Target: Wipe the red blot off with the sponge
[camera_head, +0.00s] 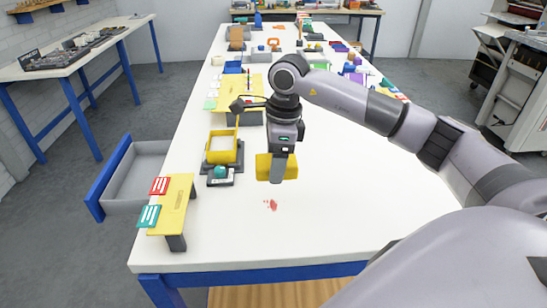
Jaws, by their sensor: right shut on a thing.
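The red blot (271,205) is a small irregular mark on the white table top (330,220), near its front part. My right gripper (283,151) points down and is shut on the yellow sponge (265,168). The sponge is a yellow block, and it shows just behind the blot in the picture. I cannot tell whether its underside touches the table. My left gripper is out of view.
A yellow stand (172,205) with a red and a teal card is at the front left. A yellow bin (222,147) and a small dark scale-like device (220,179) stand left of the sponge. An open drawer (137,171) juts out left. The table right of the blot is clear.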

